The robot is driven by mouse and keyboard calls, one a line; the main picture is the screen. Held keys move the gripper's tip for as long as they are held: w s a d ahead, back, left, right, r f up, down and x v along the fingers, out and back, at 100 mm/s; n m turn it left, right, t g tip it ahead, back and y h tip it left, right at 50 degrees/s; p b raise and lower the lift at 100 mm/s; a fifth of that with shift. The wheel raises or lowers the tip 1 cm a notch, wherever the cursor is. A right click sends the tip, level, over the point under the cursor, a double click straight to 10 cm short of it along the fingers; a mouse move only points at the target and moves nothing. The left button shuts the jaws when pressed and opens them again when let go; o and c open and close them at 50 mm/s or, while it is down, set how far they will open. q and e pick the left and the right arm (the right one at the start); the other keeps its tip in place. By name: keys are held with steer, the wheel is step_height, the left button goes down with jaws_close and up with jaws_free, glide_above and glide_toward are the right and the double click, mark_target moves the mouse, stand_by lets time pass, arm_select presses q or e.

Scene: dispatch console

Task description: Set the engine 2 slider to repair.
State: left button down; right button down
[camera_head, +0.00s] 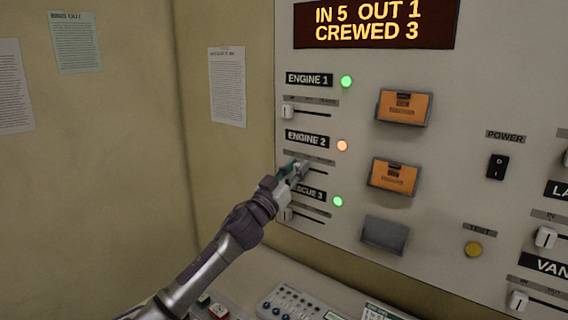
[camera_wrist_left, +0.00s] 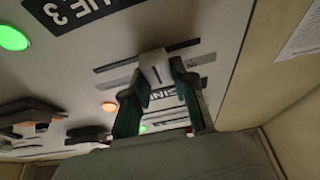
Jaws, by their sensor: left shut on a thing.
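The engine 2 slider is a white knob (camera_wrist_left: 155,66) on a dark slot (camera_head: 318,172) in the panel, below the ENGINE 2 label (camera_head: 307,139). An orange light (camera_head: 342,146) glows beside that label. My left gripper (camera_head: 293,170) is at the left part of the slot and mostly hides the knob in the head view. In the left wrist view, its green fingers (camera_wrist_left: 160,92) are shut on the knob, one on each side. The small position markings above the slot are too small to read. My right gripper is not in view.
The ENGINE 1 slider knob (camera_head: 288,112) sits above at the left of its slot. The RESCUE 3 knob (camera_head: 285,214) is just below my gripper. Orange covers (camera_head: 404,107) stick out to the right. A desk with controls (camera_head: 295,304) lies below.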

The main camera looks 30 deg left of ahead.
mark_target(326, 165)
arm_select(q)
steer(key=d, duration=0.6)
steer(key=shift+s+d, duration=0.3)
steer(key=shift+d, duration=0.1)
steer(key=shift+a, duration=0.15)
steer(key=shift+f, duration=0.1)
steer(key=c, duration=1)
jaws_free()
steer(key=shift+c, duration=0.2)
steer(key=shift+o, duration=0.6)
steer(key=shift+d, duration=0.25)
steer(key=shift+a, duration=0.1)
